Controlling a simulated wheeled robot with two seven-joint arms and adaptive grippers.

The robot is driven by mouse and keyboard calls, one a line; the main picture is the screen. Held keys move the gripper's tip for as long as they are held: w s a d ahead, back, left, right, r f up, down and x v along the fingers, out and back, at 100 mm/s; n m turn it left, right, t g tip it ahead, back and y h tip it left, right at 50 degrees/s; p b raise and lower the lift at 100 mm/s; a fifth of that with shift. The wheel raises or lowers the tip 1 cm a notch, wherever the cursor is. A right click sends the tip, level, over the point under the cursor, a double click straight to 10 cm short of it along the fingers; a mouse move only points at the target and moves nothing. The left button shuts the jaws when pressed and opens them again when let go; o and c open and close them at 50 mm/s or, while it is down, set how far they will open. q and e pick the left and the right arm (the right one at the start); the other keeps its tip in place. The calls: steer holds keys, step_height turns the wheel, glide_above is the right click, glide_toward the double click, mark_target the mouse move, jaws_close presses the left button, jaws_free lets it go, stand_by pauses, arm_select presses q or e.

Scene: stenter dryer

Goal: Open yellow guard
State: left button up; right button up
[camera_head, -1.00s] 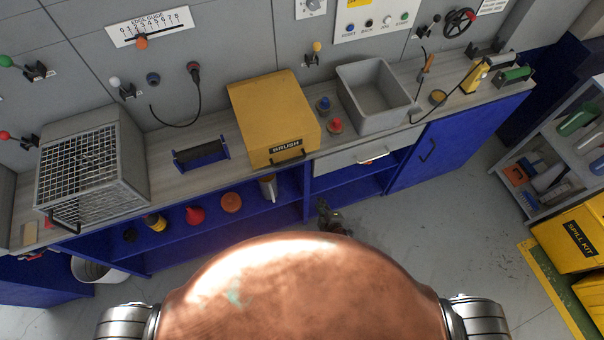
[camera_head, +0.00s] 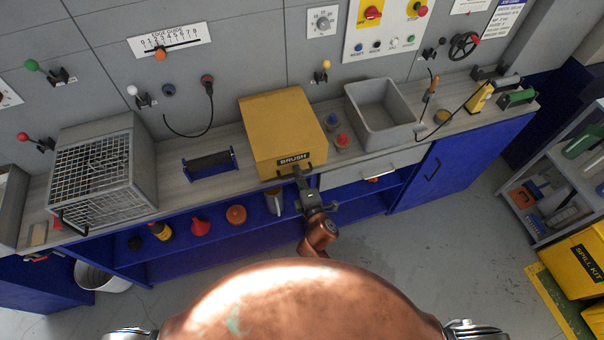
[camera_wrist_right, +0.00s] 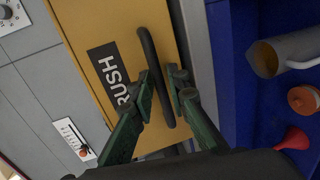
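The yellow guard (camera_head: 282,125), a box-shaped cover labelled BRUSH, sits closed on the bench in the head view. It also shows in the right wrist view (camera_wrist_right: 105,22), with a dark bar handle (camera_wrist_right: 150,50) on its front. My right gripper (camera_head: 299,172) is at the guard's front lower edge. In the right wrist view its two green fingers (camera_wrist_right: 162,82) are on either side of the bar, close against it with little gap. My left gripper is not in view.
A wire-mesh grey box (camera_head: 103,172) and a black roller on a blue stand (camera_head: 210,165) are left of the guard. Blue and red buttons (camera_head: 342,140) and a grey sink (camera_head: 384,108) are to its right. An open blue shelf (camera_head: 180,257) lies below the bench.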

steer(key=shift+w+a, duration=0.15)
steer(key=shift+w, duration=0.05)
jaws_close()
stand_by(0.5)
